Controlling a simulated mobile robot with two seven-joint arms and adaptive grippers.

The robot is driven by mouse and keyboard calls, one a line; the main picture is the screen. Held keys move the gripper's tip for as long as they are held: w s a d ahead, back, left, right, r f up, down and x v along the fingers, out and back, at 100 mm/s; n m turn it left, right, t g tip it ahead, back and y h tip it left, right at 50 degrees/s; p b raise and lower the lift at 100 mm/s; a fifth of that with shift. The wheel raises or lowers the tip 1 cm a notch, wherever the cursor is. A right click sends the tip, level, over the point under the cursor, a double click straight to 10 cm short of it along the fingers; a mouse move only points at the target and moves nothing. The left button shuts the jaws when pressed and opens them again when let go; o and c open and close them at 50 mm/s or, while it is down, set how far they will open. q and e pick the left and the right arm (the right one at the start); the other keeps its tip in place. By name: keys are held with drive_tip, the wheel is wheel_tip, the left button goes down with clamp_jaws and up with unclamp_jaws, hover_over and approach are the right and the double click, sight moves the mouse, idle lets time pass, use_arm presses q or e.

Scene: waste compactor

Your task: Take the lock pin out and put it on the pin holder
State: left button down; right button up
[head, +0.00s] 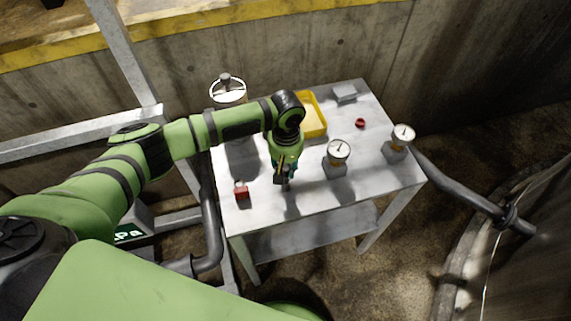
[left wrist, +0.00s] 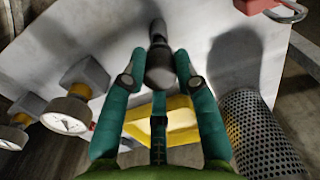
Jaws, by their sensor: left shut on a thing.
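My left gripper (head: 285,176) is over the front part of the grey metal table (head: 262,208). In the left wrist view its teal fingers (left wrist: 158,78) are closed around a dark grey pin-like piece with a thick rounded head, which I take for the lock pin (left wrist: 159,62). A narrower part of it extends past the fingertips over the tabletop. I cannot tell whether its end sits in anything. I cannot make out for certain which thing is the pin holder. My right gripper is in neither view.
A red padlock (head: 241,190) lies left of the gripper. Two gauges (head: 338,151) (head: 403,133) stand to the right. A yellow tray (head: 314,114), a red knob (head: 360,123) and a grey block (head: 344,93) are behind.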

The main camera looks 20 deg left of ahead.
use_arm(q)
drive_tip(key=shift+f+b, duration=0.5)
drive_tip(key=shift+f, duration=0.85)
drive_tip(key=c, duration=0.9)
unclamp_jaws()
drive_tip(key=shift+c, duration=0.2)
wheel_tip(320, 180, up, 2)
drive_tip(key=shift+r+p, duration=0.25)
drive_tip(key=shift+p, duration=0.8)
drive_tip(key=shift+r, duration=2.3)
